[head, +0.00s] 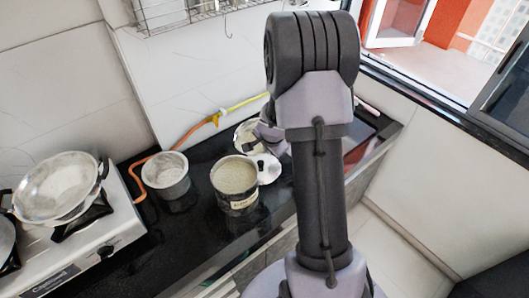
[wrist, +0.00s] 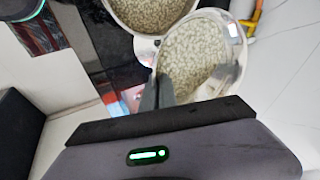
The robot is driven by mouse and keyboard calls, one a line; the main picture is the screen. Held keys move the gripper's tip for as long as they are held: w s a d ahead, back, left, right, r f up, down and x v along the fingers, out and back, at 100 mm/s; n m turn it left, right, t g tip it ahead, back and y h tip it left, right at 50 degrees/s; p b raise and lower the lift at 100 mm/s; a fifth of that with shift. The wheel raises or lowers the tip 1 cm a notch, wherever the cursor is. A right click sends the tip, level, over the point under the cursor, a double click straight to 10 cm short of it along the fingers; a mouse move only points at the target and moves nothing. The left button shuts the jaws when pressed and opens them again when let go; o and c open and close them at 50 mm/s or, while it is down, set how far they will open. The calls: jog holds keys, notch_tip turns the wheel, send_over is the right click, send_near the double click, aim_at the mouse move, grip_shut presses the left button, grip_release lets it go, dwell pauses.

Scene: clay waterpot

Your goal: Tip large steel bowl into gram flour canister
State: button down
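The large steel bowl (wrist: 203,52) holds pale granular contents in the wrist view, and its rim is at my gripper's fingers. In the head view the bowl (head: 246,131) shows behind the canister, partly hidden by my arm. My gripper (wrist: 157,88) appears shut on the bowl's near rim; its fingers (head: 262,141) are small in the head view. The gram flour canister (head: 237,192) stands upright and open on the black counter, with a label on its front and pale contents inside. In the wrist view the canister (wrist: 148,10) is cut off at the top, beside the bowl.
A white lid with a black knob (head: 268,170) lies right of the canister. A steel pot (head: 166,176) stands to its left. A stove (head: 95,245) with a wide pan (head: 56,187) is at far left. An orange hose (head: 190,135) runs along the wall.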

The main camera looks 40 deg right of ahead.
jog(key=shift+f+h+b, duration=0.5)
jog(key=shift+h+b, duration=0.5)
jog(key=shift+b, duration=4.65)
jog(key=shift+a+r+n+h+b, duration=0.15)
jog(key=shift+r+n+h+b, duration=0.25)
jog(key=shift+b, duration=1.75)
jog(key=shift+f+t+h+b, duration=0.3)
jog(key=shift+h+b, duration=0.1)
jog(key=shift+b, duration=0.55)
jog(key=shift+a+r+h+b, duration=0.2)
jog(key=shift+h+b, duration=0.1)
jog(key=shift+b, duration=1.35)
jog(key=shift+r, duration=0.15)
jog(key=shift+h+b, duration=0.3)
jog(key=shift+b, duration=1)
jog(key=shift+a+h+b, duration=0.15)
jog(key=shift+h+b, duration=0.25)
jog(key=shift+b, duration=1.25)
